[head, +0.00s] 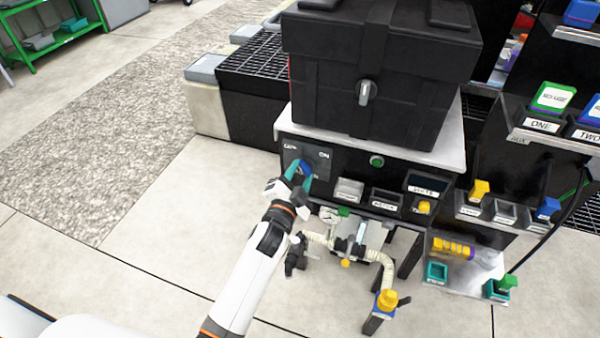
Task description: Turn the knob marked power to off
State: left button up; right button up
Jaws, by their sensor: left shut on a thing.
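The blue power knob (306,169) sits on the left side of the black front panel (335,160). White lettering shows above it, "OFF" on the left and "ON" on the right, though the print is small and blurred. My left gripper (298,172) reaches it from below, with its teal fingers on either side of the knob, shut on it. The fingers hide part of the knob, so its exact pointing direction is hard to tell. My right gripper does not show.
A large black case (330,70) with a grey latch stands on the unit's white top (450,140). A green button (377,161) and small bins lie right of the knob. Pale hoses (385,268) hang below. Shelves with coloured blocks stand at right. Floor at left is clear.

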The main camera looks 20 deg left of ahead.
pick_arm(q)
jog(key=shift+n, duration=0.5)
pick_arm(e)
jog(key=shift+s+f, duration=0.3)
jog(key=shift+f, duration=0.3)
pick_arm(q)
jog(key=o, duration=1)
jog(key=shift+s, duration=0.35)
jog(key=s+p, duration=0.1)
jog(key=s, duration=1)
jog(key=shift+s+a, duration=0.2)
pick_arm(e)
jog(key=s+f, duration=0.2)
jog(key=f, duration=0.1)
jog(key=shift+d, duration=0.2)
